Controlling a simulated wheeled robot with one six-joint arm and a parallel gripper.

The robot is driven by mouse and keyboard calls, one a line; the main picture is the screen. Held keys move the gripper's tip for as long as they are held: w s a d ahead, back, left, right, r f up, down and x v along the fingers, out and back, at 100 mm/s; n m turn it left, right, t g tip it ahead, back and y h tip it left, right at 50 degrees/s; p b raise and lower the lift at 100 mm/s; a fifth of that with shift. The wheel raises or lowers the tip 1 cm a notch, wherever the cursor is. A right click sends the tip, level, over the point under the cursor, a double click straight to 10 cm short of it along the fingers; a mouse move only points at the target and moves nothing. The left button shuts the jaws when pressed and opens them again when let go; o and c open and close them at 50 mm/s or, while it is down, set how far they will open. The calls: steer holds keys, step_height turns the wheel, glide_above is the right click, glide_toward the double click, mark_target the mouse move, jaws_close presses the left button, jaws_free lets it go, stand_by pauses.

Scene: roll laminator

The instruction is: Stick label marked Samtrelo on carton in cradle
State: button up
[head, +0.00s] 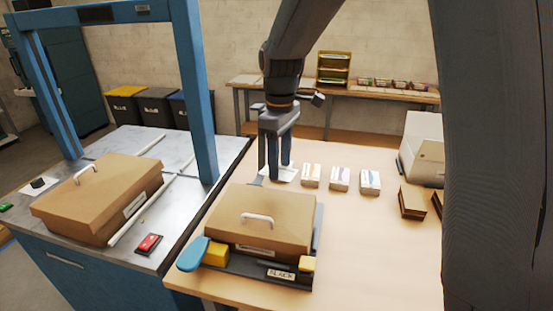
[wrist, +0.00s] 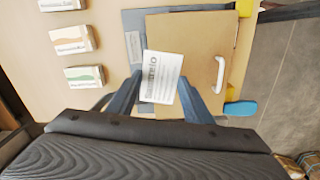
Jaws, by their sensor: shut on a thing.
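The brown carton (head: 262,220) with a white handle lies flat in the dark cradle (head: 318,240) at the front of the wooden table. My gripper (head: 275,172) points down just behind the carton, shut on a white label (head: 283,174). In the wrist view, the label (wrist: 161,77) sits between my fingers (wrist: 160,84), slightly tilted. Its bold print seems to end in "trelo"; the start is hard to read. The label overlaps the edge of the carton (wrist: 188,40) in that view. I cannot tell whether it touches the carton.
Three small label boxes (head: 340,179) stand right of my gripper. Yellow blocks (head: 215,254) and a blue paddle (head: 193,253) flank the cradle's front, by a "BLACK" plate (head: 281,274). Another carton (head: 98,196) lies on the left bench under a blue frame.

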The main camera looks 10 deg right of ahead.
steer(key=s+f+n+b, duration=0.1)
steer(key=f+b, duration=0.1)
steer(key=s+a+f+n+b, duration=0.1)
steer(key=s+f, duration=0.1)
steer(key=shift+a+f+n+b, duration=0.2)
steer(key=shift+n+b, duration=0.1)
steer(key=shift+b, duration=0.1)
steer(key=shift+s+f+b, duration=0.1)
steer(key=shift+f+b, duration=0.25)
steer(key=shift+f, duration=0.7)
steer(key=shift+d+p, duration=0.15)
steer(key=shift+p, duration=0.15)
steer(key=o, duration=1.4)
steer(key=shift+r, duration=0.1)
